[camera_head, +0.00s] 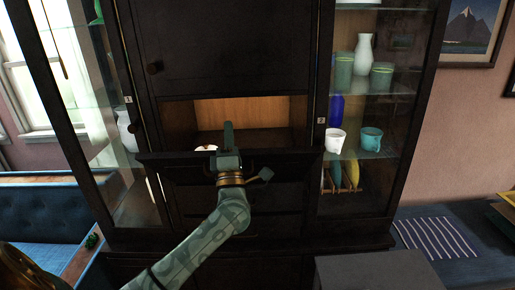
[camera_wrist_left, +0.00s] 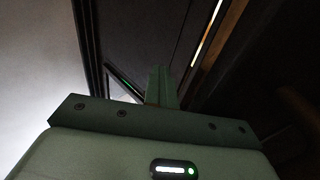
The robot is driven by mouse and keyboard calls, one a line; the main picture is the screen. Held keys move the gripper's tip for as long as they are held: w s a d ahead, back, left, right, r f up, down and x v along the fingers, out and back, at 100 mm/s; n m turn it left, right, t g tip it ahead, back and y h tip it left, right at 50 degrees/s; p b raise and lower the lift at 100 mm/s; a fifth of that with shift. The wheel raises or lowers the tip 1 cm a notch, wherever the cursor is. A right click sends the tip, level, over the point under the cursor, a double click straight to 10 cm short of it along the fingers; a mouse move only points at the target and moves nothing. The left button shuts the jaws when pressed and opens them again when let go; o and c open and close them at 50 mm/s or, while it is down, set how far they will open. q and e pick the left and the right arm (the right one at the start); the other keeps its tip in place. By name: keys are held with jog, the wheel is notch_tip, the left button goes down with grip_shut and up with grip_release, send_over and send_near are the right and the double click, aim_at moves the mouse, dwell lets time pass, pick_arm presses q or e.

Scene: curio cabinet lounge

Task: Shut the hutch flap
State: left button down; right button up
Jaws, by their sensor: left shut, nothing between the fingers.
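The dark wood hutch flap (camera_head: 292,166) is in the middle of the cabinet in the head view. It hangs partly open below a lit compartment (camera_head: 265,112), whose opening shows above the flap's top edge. My left gripper (camera_head: 228,130) is shut and empty. It points upward at the flap's middle, with its fingertips over the top edge. Whether it touches the flap I cannot tell. The shut fingers also show in the left wrist view (camera_wrist_left: 162,84), against dark panels. My right gripper is not in view. A small pale item (camera_head: 206,148) is partly hidden behind the flap.
Glass-fronted side sections flank the flap. The right one holds a white mug (camera_head: 335,139), a teal mug (camera_head: 371,139) and a white vase (camera_head: 363,54). A grey block (camera_head: 380,272) stands front right. Blue seating (camera_head: 45,212) is at left, and a striped cloth (camera_head: 436,238) lies at right.

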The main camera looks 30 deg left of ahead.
pick_arm(q)
jog(key=shift+a+f, duration=0.2)
jog(key=shift+f, duration=0.15)
jog(key=shift+f, duration=0.15)
dwell(0.7)
